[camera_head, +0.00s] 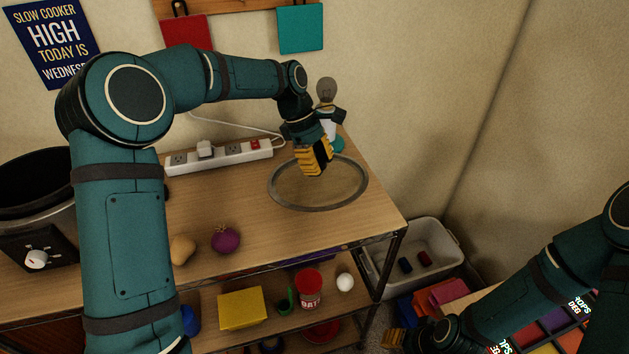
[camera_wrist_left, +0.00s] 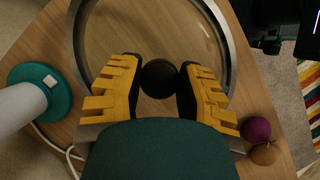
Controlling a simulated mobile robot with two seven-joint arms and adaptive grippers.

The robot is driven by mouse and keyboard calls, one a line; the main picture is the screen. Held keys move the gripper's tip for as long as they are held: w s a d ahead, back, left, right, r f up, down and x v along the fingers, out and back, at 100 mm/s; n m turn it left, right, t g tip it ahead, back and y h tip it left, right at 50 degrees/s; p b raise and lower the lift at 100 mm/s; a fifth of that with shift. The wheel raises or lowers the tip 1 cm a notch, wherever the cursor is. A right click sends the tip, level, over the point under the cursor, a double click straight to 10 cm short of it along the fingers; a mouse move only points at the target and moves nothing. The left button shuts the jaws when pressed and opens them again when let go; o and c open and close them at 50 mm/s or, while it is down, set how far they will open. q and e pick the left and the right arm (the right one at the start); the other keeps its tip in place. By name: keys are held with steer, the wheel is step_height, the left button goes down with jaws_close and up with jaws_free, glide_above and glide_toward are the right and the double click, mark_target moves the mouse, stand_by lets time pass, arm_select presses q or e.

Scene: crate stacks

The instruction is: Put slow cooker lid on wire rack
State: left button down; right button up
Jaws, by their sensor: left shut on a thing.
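The slow cooker lid (camera_head: 325,191) is a clear glass disc with a metal rim, over the right part of the wooden table top. In the left wrist view the lid (camera_wrist_left: 155,30) has a round black knob (camera_wrist_left: 159,78). My left gripper (camera_head: 314,160) has its yellow-backed fingers shut on the knob, one on each side. Whether the lid touches the table is hard to tell. The black slow cooker (camera_head: 40,215) stands at the left, partly behind my left arm. My right gripper (camera_head: 394,339) is at the bottom edge, mostly cut off. No separate wire rack can be made out.
A lamp (camera_head: 327,105) with a teal base stands behind the lid. A power strip (camera_head: 220,157) lies along the back. A purple onion (camera_head: 226,239) and a potato (camera_head: 182,249) lie at the front. A yellow box (camera_head: 241,308) and red can (camera_head: 309,289) stand on the shelf below.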

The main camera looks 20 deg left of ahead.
mark_target(318, 177)
arm_select(q)
step_height(318, 177, down, 5)
steer(key=shift+r+b, duration=0.2)
steer(key=shift+b, duration=0.4)
steer(key=c, duration=0.7)
jaws_free()
steer(key=shift+f, duration=0.1)
steer(key=p+v, duration=0.3)
steer(key=v, duration=0.9)
